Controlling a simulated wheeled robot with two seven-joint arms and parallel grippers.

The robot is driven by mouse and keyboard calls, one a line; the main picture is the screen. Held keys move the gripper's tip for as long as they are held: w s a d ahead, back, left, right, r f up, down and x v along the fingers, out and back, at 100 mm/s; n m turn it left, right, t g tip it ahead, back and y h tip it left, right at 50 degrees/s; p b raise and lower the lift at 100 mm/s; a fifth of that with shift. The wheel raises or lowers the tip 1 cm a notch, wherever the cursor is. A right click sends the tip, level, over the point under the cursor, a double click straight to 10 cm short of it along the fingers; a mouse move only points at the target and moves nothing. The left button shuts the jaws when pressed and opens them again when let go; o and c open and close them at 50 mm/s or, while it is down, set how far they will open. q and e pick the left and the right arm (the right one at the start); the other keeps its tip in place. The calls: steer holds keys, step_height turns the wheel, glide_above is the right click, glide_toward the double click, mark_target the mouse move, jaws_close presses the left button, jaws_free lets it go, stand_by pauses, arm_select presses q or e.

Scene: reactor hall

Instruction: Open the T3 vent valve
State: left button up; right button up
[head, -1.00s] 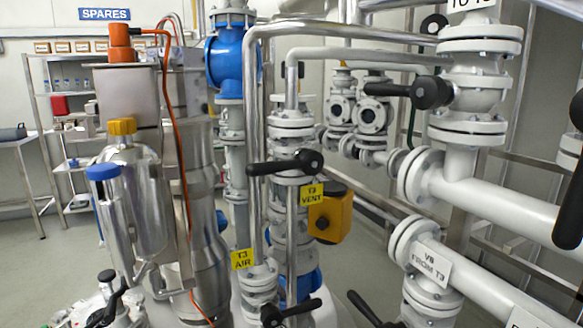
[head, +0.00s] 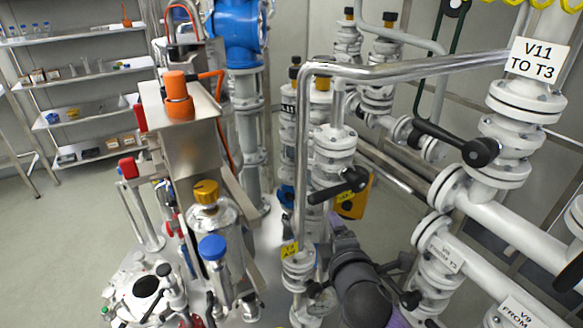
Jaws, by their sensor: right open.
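The T3 vent valve has a black lever handle (head: 340,186) on a white flanged pipe (head: 333,150), right of centre in the head view. The lever lies across the pipe, its round hub on the right. A small yellow tag sits just below it, partly hidden and unreadable here. My right gripper (head: 340,226) comes up from the bottom, dark and purple-grey, below the lever and apart from it in the picture. It is open; its fingertips are small and hard to make out. My left gripper is not in view.
A bent steel pipe (head: 400,68) runs overhead. The V11 valve lever (head: 456,144) is to the right. Steel vessels crowd the left.

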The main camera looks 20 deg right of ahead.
mark_target(325, 199)
steer(key=shift+t, duration=0.4)
steer(key=w+d, duration=0.1)
steer(key=w, duration=0.2)
steer(key=w+d+b, duration=0.1)
steer(key=w, duration=0.1)
steer(key=w+r, duration=0.1)
steer(key=w, duration=0.2)
steer(key=shift+w+d+r, duration=0.1)
steer(key=shift+w+d, duration=0.2)
steer(key=shift+d, duration=0.1)
steer(key=shift+w+d, duration=0.15)
steer(key=shift+w, duration=0.15)
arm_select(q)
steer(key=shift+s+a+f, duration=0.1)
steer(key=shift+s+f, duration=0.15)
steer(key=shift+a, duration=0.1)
arm_select(e)
steer(key=shift+c, duration=1.1)
jaws_close()
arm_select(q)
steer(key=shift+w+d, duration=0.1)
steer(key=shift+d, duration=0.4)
